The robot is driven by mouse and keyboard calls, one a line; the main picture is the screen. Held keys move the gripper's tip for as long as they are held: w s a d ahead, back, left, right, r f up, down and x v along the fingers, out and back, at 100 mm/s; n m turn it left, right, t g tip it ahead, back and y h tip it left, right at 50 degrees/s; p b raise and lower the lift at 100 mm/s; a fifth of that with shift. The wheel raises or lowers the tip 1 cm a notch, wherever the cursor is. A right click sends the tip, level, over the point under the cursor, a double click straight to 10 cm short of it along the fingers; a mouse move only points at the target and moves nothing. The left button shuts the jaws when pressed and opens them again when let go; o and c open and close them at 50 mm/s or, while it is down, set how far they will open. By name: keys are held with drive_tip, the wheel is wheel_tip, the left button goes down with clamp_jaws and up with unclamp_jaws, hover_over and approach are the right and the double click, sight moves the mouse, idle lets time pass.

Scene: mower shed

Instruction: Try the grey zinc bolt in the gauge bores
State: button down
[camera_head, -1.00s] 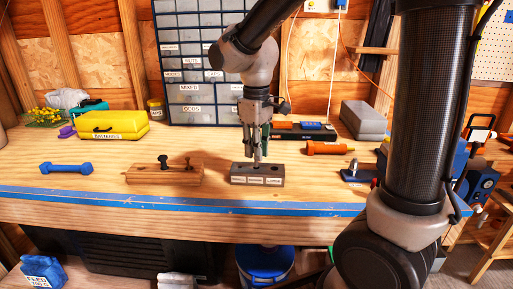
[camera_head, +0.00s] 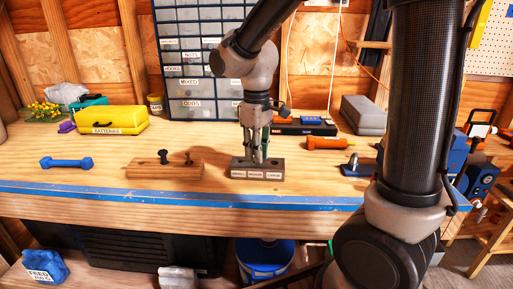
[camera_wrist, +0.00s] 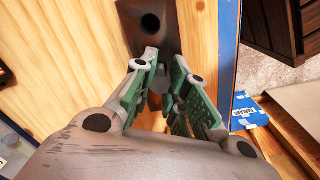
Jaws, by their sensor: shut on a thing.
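The dark grey gauge block (camera_head: 257,175) sits near the front of the bench with three white labels on its front. My gripper (camera_head: 259,157) points down just above the block, over its middle part. Its green-padded fingers also show in the wrist view (camera_wrist: 167,98). They are closed on the grey zinc bolt (camera_wrist: 165,104), which is mostly hidden between them. I cannot tell whether the bolt's tip is inside a bore. One open bore (camera_wrist: 150,23) shows beyond the fingers, at the block's right end as the head view sees it.
A blue dumbbell-shaped thing (camera_head: 66,163) lies further left, and an orange cylinder (camera_head: 326,143) lies to the right. Blue tape (camera_head: 130,196) marks the bench's front edge. A drawer cabinet stands behind.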

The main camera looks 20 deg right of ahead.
drive_tip(key=shift+f, duration=0.6)
drive_tip(key=c, duration=1.3)
unclamp_jaws()
drive_tip(key=shift+c, duration=0.2)
drive_tip(key=shift+r, duration=0.1)
wheel_tip(320, 180, up, 12)
drive_tip(key=s+d+f+m+t, duration=0.2)
drive_tip(key=s+d+m+t, duration=0.2)
drive_tip(key=s+d, duration=1.1)
drive_tip(key=s+m, duration=0.2)
drive_tip(key=m, duration=0.1)
